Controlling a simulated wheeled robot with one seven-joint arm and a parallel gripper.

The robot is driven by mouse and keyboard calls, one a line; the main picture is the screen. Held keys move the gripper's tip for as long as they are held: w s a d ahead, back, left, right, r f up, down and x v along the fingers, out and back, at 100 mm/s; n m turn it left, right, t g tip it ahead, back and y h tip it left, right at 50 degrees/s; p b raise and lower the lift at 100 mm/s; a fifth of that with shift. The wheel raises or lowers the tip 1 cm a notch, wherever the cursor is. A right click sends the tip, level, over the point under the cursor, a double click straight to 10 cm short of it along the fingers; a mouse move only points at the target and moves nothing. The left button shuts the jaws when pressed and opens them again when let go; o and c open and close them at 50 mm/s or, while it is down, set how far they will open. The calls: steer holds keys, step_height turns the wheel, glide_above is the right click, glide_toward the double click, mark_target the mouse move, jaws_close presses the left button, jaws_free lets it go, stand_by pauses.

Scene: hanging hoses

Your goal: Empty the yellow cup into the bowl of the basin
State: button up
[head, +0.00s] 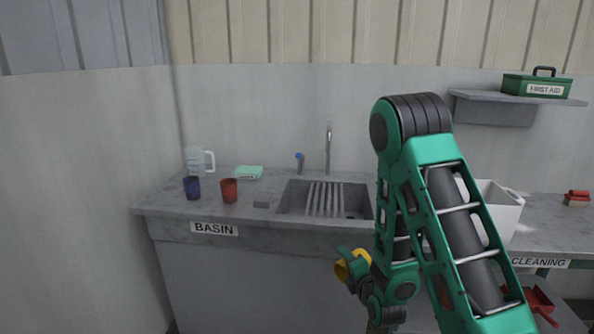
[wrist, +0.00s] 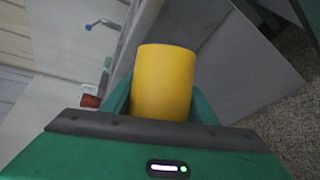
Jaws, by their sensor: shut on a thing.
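The yellow cup (wrist: 163,82) is held between the green fingers of my gripper (wrist: 160,112) in the wrist view. In the head view the yellow cup (head: 342,268) shows only in part, in my gripper (head: 352,262), in front of the counter and lower than its top. The cup's inside is not visible in either view. The basin (head: 325,198) is sunk in the grey counter behind, with a ribbed rack (head: 324,195) in its bowl. My arm covers the basin's right end.
A blue cup (head: 192,188), a red cup (head: 229,190), a clear jug (head: 196,160) and a green cloth-like item (head: 248,172) stand left of the basin. A tap (head: 329,150) rises behind it. A white container (head: 497,207) stands to the right.

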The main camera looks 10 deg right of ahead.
steer(key=shift+w+a+r, duration=0.1)
steer(key=shift+w+a, duration=0.15)
steer(key=shift+w+r, duration=0.15)
steer(key=shift+w, duration=0.05)
